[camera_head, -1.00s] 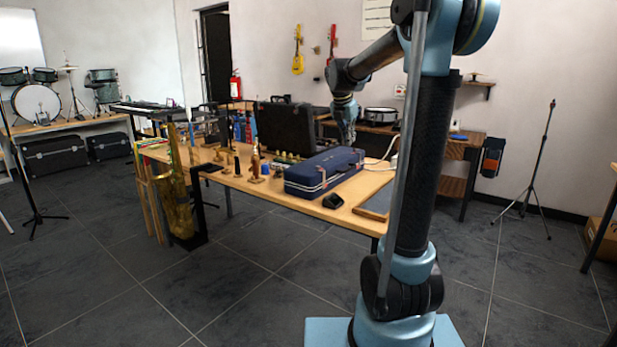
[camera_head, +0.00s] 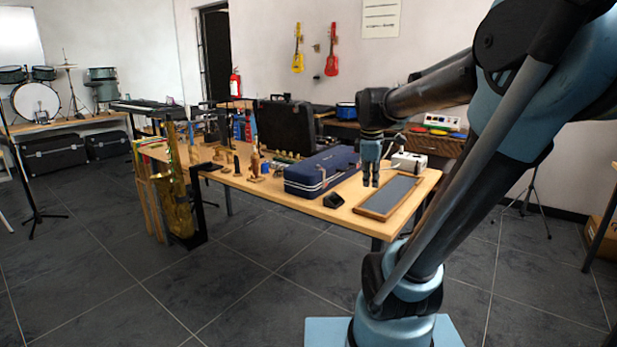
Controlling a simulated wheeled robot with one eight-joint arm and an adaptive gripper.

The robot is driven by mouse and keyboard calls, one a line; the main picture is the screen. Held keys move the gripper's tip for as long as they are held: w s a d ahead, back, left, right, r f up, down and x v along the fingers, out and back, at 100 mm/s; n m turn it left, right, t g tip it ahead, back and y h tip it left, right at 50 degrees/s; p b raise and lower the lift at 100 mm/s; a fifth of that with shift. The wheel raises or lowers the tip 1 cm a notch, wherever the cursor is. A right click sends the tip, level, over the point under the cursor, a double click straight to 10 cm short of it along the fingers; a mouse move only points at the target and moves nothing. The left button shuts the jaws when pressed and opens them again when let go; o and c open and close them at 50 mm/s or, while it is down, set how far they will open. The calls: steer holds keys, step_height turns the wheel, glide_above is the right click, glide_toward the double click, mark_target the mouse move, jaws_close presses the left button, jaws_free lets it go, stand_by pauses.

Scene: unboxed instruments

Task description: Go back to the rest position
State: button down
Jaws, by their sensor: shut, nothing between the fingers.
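My gripper (camera_head: 371,181) points down over the right part of the wooden table (camera_head: 262,193), just right of the blue case and above the near end of the table. Its fingers are close together, with nothing seen between them. My arm bends from its base at the lower right, up past the right edge of the picture, and back in to the left. Whether the fingertips touch anything below cannot be told.
A blue instrument case (camera_head: 322,170), a wood-framed grey tray (camera_head: 410,183), a small black object (camera_head: 333,201) and a white box (camera_head: 409,162) are near my gripper. An open black case (camera_head: 284,127) and several small brass parts stand further left. A saxophone (camera_head: 176,194) stands at the table's left end.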

steer(key=s+f+m+y, duration=0.1)
steer(key=s+f+m, duration=1.2)
steer(key=s, duration=0.4)
steer(key=shift+s+a+f+m, duration=0.15)
steer(key=shift+s+f+m, duration=0.2)
steer(key=shift+f, duration=0.55)
steer(key=shift+w, duration=0.1)
